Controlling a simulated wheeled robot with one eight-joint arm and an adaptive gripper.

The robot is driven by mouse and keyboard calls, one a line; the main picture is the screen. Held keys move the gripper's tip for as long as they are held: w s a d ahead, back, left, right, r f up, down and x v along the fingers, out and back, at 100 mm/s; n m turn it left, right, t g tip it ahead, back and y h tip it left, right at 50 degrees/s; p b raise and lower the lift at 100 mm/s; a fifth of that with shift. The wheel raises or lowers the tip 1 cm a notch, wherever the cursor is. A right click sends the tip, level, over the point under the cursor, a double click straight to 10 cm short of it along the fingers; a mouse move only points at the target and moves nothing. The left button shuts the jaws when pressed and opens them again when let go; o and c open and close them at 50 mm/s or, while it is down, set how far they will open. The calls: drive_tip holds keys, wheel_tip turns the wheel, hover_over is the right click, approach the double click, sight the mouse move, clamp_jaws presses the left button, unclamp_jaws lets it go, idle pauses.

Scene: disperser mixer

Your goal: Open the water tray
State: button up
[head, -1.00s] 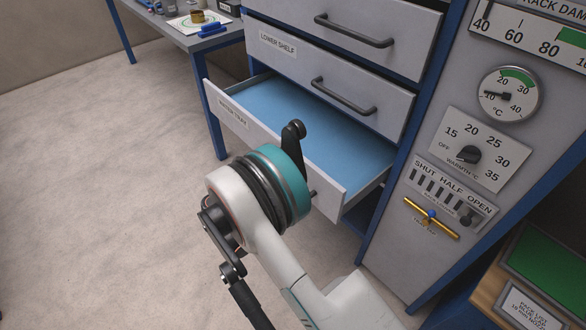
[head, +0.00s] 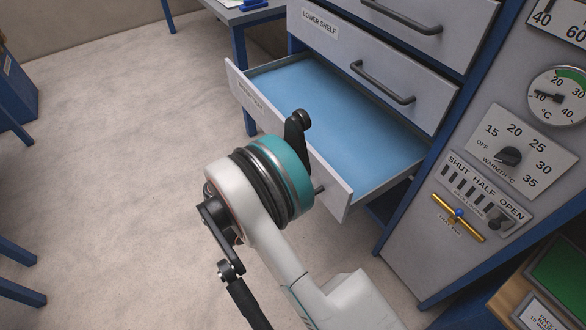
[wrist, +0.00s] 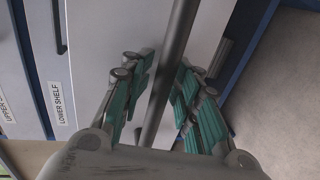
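The water tray (head: 252,97) is a grey-fronted drawer with a blue inside, low in the cabinet. It stands well pulled out in the head view, and its blue floor is bare. My arm hides part of its front and most of its handle. In the wrist view, the grey handle bar (wrist: 178,40) runs between the teal finger pads of my gripper (wrist: 163,85). The fingers lie close on both sides of the bar and appear shut on it. In the head view my gripper's fingers are hidden behind my wrist.
The lower shelf drawer (head: 330,45) above is shut, with a dark handle (head: 382,82). A panel with a warmth dial (head: 508,156) and a brass lever (head: 459,217) is at right. A table (head: 240,14) stands behind at left. Open floor (head: 120,160) lies to the left.

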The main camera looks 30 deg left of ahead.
idle(0.3)
drive_tip(key=v, duration=1.2)
drive_tip(key=shift+f, duration=0.15)
